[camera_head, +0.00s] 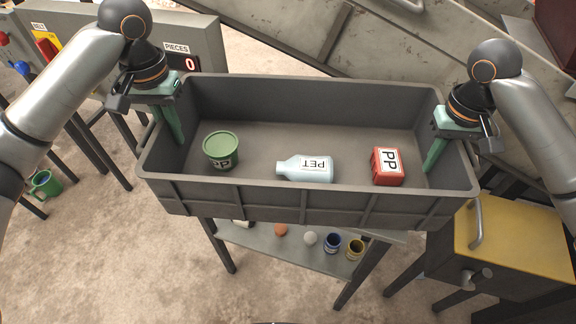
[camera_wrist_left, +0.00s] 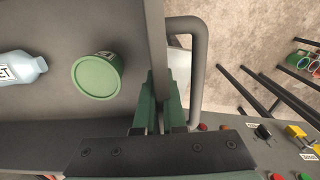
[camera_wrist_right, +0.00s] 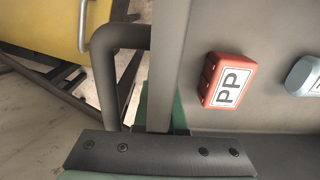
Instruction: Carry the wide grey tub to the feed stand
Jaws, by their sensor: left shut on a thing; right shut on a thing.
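The wide grey tub (camera_head: 318,198) is held level in front of me in the head view, above a table. My left gripper (camera_head: 172,122) is shut on its left wall, one finger inside and one outside. My right gripper (camera_head: 436,152) is shut on its right wall in the same way. Inside the tub are a green pot (camera_head: 221,150), a pale blue PET bottle (camera_head: 306,169) and a red PP box (camera_head: 387,166). The left wrist view shows the tub's left handle (camera_wrist_left: 197,70), and the right wrist view shows its right handle (camera_wrist_right: 103,75). The feed stand cannot be made out for certain.
Below the tub is a table with a lower shelf (camera_head: 270,242) holding several small items. A yellow-topped box (camera_head: 515,238) stands at the right. A panel marked PIECES (camera_head: 190,40) stands at the back left. A sloped grey metal structure (camera_head: 400,50) fills the back right.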

